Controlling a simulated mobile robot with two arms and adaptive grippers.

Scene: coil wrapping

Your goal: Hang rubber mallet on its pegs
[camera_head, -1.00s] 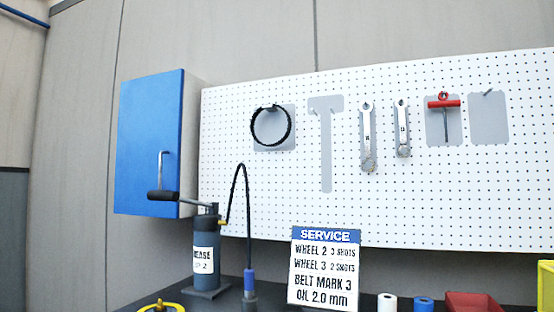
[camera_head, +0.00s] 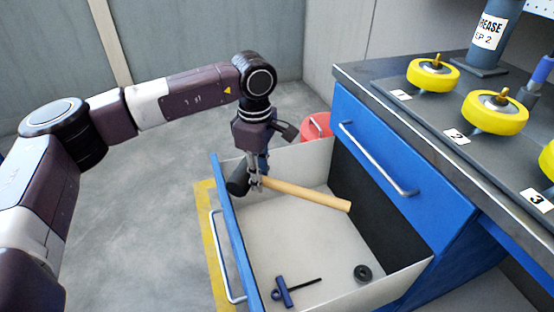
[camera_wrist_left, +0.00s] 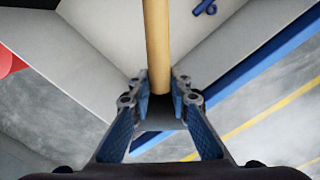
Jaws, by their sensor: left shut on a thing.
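The rubber mallet has a black head (camera_head: 238,183) and a pale wooden handle (camera_head: 308,194). My left gripper (camera_head: 256,184) points down and is shut on the mallet handle close to the head. The mallet is at the open drawer (camera_head: 300,225), with its handle reaching right over the inside. I cannot tell whether it touches the drawer. In the left wrist view the handle (camera_wrist_left: 157,45) runs between the fingers (camera_wrist_left: 159,88); the head is hidden there. The mallet's pegs are out of view now. My right gripper is out of view.
A blue T-handled tool (camera_head: 286,290) and a black ring (camera_head: 362,273) lie in the drawer. The blue cabinet (camera_head: 375,150) carries a bench top with yellow wheels (camera_head: 495,112) and a grease pump (camera_head: 490,40). A red object (camera_head: 317,126) stands behind the drawer.

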